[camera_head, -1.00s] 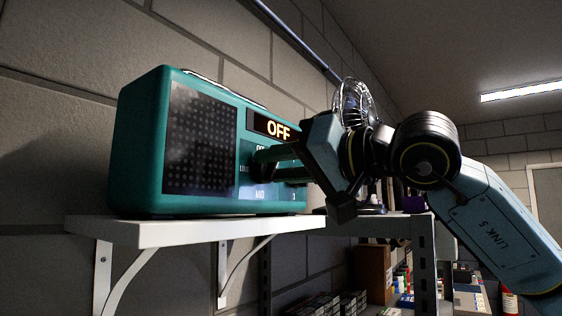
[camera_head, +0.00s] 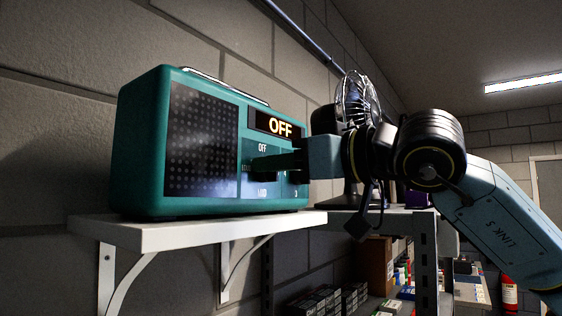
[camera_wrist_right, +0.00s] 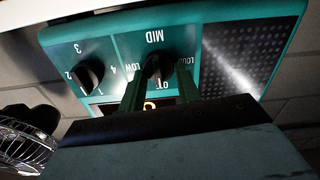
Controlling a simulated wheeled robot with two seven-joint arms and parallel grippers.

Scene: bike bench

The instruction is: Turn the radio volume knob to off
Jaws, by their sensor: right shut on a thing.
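A teal radio (camera_head: 225,95) stands on a white wall shelf. Its small display (camera_head: 278,127) reads OFF. My right gripper (camera_head: 265,164) reaches in from the right to the radio's front and is shut on the volume knob. In the right wrist view, upside down, the dark volume knob (camera_wrist_right: 157,66) sits between the two green fingers of the right gripper (camera_wrist_right: 158,76), amid the labels LOW, MID, LOUD and OFF. The knob's pointer is not clear. A second knob (camera_wrist_right: 90,74), numbered, is beside it and untouched. My left gripper is not in view.
The white shelf (camera_head: 150,232) ends just right of the radio. A wire fan (camera_head: 357,98) stands behind my right wrist. A metal rack (camera_head: 428,265) and boxes (camera_head: 325,300) are lower right. The air in front of the radio at left is clear.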

